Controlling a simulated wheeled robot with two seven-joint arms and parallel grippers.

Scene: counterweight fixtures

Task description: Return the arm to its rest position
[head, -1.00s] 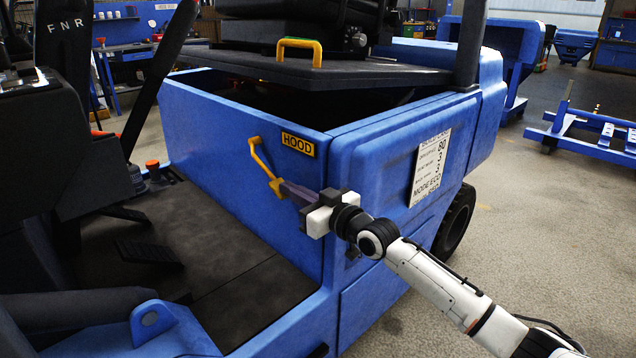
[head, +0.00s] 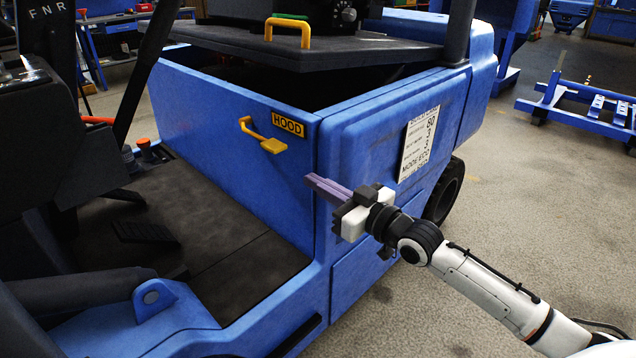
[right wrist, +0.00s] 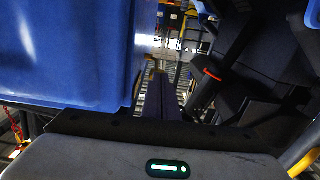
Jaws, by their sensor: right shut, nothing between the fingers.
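My right gripper (head: 310,183) is in front of the blue forklift body near its corner edge. Its purple-grey fingers are shut and empty, and they also show in the right wrist view (right wrist: 162,98). The yellow hood lever (head: 262,139) is on the blue side panel beside the HOOD label (head: 288,124). The gripper is apart from the lever, below and to its right. The hood (head: 315,48) is a dark lid with a yellow-green handle (head: 287,32), and a dark gap shows under its edge. My left gripper is not in view.
The forklift's blue body (head: 230,130) stands close to my right arm. Its dark floor (head: 210,225) and levers lie at the left. A rear wheel (head: 443,190) is behind the arm. Open concrete floor (head: 540,210) lies to the right, with a blue frame (head: 582,112) beyond.

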